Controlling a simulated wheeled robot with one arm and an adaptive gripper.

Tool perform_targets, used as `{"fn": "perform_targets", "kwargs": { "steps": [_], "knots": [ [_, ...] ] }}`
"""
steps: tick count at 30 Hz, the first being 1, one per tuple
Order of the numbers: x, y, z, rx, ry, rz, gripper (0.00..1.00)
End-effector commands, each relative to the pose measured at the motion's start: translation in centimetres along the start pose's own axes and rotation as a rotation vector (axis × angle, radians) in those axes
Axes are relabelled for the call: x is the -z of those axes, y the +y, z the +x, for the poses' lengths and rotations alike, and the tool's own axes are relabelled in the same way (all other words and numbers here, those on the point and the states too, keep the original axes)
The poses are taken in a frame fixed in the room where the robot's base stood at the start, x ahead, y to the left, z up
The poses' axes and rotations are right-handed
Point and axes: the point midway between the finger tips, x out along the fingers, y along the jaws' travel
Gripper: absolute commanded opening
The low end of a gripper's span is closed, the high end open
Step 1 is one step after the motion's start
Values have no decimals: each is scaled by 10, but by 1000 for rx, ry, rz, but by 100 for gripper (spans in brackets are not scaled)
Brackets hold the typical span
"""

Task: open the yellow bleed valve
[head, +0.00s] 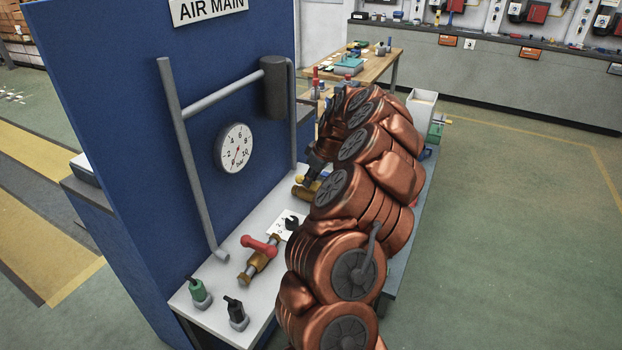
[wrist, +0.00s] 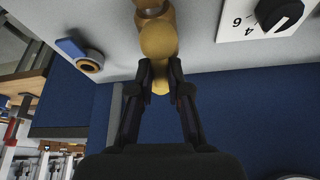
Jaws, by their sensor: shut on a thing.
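The yellow bleed valve (head: 305,190) sits on the white bench at the foot of the blue panel, partly hidden by my copper arm. In the wrist view its yellow part (wrist: 158,42) stands out from a brass-brown fitting (wrist: 153,8). My gripper (wrist: 160,78) is shut on the yellow part, one dark finger on each side. In the head view my gripper (head: 316,166) shows only in part beside the valve. The handle's exact angle cannot be told.
A red-handled brass valve (head: 260,258) and green (head: 200,294) and black (head: 237,314) knobs stand nearer on the bench. A blue-handled fitting (wrist: 80,52) and a black dial knob (wrist: 280,14) flank the valve. A gauge (head: 235,148) and grey pipes are on the panel.

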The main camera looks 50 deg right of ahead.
Motion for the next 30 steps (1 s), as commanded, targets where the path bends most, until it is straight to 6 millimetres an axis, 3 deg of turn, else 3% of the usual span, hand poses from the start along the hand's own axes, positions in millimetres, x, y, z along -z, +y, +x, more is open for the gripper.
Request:
{"fn": "perform_targets", "kwargs": {
  "steps": [30],
  "knots": [
    [0, 1, -1, 59, 1, -147, 0]
  ]
}}
